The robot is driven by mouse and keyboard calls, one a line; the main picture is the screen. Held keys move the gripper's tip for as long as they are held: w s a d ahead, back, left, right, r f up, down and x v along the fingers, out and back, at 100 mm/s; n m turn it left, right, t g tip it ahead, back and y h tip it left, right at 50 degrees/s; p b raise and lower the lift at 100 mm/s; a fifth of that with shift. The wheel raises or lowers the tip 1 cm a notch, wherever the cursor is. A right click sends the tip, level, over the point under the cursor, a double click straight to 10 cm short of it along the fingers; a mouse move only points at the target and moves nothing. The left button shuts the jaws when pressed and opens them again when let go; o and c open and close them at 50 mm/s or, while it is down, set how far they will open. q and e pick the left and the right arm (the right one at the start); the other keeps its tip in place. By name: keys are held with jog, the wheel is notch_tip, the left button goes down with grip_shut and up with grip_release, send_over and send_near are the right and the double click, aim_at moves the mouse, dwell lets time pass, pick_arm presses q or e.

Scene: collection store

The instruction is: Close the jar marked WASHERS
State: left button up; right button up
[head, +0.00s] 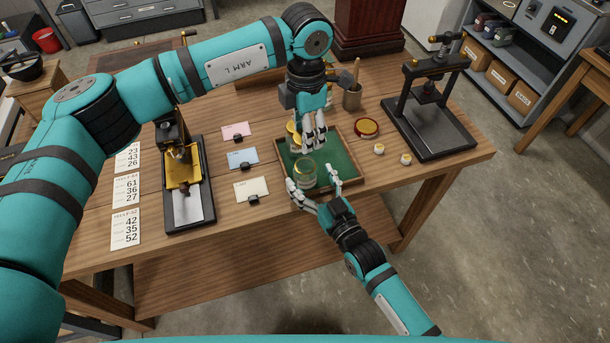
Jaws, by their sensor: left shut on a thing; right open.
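A clear glass jar (305,173) stands near the front left of a green-lined tray (346,179). No marking on it is legible at this size. My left gripper (311,142) is above and behind the jar, pointing down, shut on a gold lid (292,129) that shows at its left side; the fingers hide part of the lid. The lid is apart from the jar. My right gripper (314,184) is open at the front of the jar, with fingers to its left and right; I cannot tell whether they touch it.
A red round dish with a gold rim (367,127) and two small white-and-gold pots (379,149) (405,160) lie right of the tray. A black press (430,110) stands farther right. Cards in holders (244,158) and a brass device (183,175) are left. A cup (352,97) stands behind.

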aim_at(311, 180)
jog(key=shift+x, duration=1.7)
jog(key=shift+c, duration=0.4)
grip_shut()
